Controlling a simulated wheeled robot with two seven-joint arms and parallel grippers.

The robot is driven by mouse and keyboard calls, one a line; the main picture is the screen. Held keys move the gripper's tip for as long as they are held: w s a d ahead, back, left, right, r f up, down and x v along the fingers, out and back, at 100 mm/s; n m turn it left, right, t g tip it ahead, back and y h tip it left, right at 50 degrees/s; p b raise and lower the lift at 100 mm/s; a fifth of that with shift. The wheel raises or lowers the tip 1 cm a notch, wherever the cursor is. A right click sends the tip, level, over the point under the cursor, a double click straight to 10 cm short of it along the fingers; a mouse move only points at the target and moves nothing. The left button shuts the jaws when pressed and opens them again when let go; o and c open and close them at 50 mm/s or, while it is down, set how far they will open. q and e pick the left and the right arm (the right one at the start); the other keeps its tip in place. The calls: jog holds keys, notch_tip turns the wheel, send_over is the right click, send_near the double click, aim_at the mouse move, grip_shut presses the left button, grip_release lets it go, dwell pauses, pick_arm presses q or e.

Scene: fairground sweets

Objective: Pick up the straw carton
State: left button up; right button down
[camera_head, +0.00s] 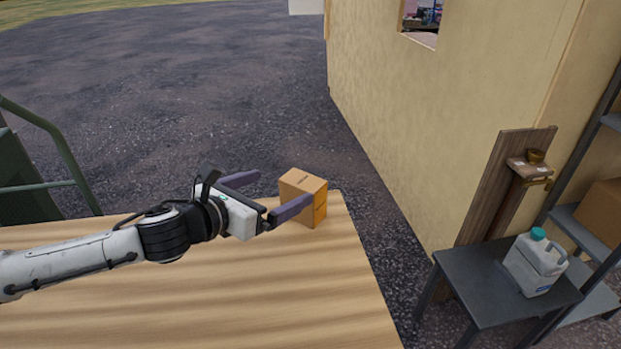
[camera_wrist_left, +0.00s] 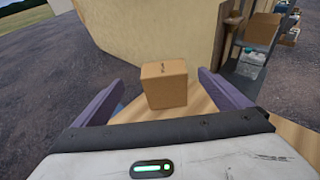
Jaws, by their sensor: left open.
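The straw carton (camera_head: 300,182) is a small brown cardboard box with an orange-yellow patch on one side. It stands upright at the far right corner of the wooden table. My left gripper (camera_head: 267,194) is open, its purple fingers pointing at the carton. In the head view the near finger overlaps the carton's front face. In the left wrist view the carton (camera_wrist_left: 164,85) stands ahead, between the two fingers (camera_wrist_left: 163,96) across the picture, with gaps on both sides. I cannot tell whether a finger touches it. My right gripper is not in view.
The wooden table (camera_head: 330,290) is otherwise clear in view. Its edge lies close behind the carton. A yellowish wall (camera_head: 440,120) stands to the right. A dark side table (camera_head: 470,285) holds a white jug (camera_head: 534,265) with a teal cap, beside shelving. A green railing (camera_head: 55,150) is at left.

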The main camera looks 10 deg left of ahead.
aim_at(300, 183)
pick_arm(q)
jog(key=x, duration=0.9)
jog(key=shift+s+d+f, duration=0.2)
jog(key=shift+d+f, duration=0.1)
jog(key=shift+w+f, duration=0.1)
jog(key=shift+w, duration=0.2)
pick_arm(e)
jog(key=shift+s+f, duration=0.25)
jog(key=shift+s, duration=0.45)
pick_arm(q)
jog(key=c, duration=1.4)
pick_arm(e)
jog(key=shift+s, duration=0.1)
